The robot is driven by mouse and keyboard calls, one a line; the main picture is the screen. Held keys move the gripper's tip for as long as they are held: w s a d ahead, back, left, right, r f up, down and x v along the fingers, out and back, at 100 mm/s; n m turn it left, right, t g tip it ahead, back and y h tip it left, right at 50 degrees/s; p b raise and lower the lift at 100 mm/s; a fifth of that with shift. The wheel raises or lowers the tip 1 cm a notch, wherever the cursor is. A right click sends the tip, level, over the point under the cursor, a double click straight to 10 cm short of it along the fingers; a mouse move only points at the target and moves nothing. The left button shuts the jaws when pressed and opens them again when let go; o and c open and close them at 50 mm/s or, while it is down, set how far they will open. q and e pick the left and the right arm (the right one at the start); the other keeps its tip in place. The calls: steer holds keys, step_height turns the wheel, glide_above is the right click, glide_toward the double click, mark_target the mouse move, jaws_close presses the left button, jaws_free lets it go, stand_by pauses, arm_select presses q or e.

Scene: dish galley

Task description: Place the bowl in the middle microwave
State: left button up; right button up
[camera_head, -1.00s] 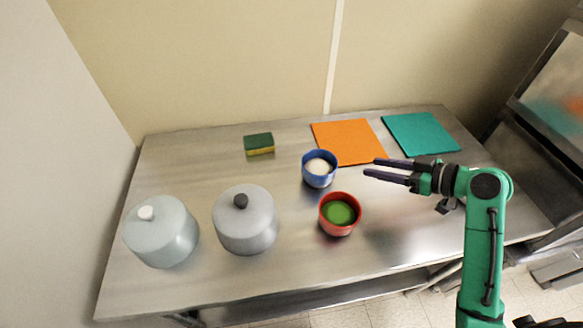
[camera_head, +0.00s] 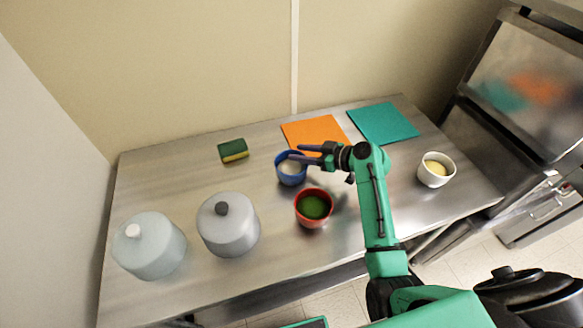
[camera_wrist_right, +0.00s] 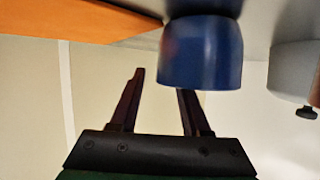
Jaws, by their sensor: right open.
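A blue bowl (camera_head: 291,177) with pale contents stands on the steel table. A red bowl (camera_head: 313,219) with green contents stands in front of it. A white bowl (camera_head: 436,179) with yellow contents stands at the table's right end. My right gripper (camera_head: 297,153) is open at the blue bowl's rim. In the right wrist view the blue bowl (camera_wrist_right: 201,55) hides the tip of the right-hand finger; the other finger (camera_wrist_right: 131,95) shows beside it. I cannot tell whether they touch. My left gripper is not in view. I cannot make out a microwave.
Two lidded pots (camera_head: 150,252) (camera_head: 229,235) stand at the table's front left, with a sponge (camera_head: 233,151) behind. An orange mat (camera_head: 312,131) and a teal mat (camera_head: 383,123) lie at the back. A steel appliance (camera_head: 520,85) stands to the right.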

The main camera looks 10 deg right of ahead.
jaws_close()
steer(key=shift+r, duration=0.15)
stand_by(1.1)
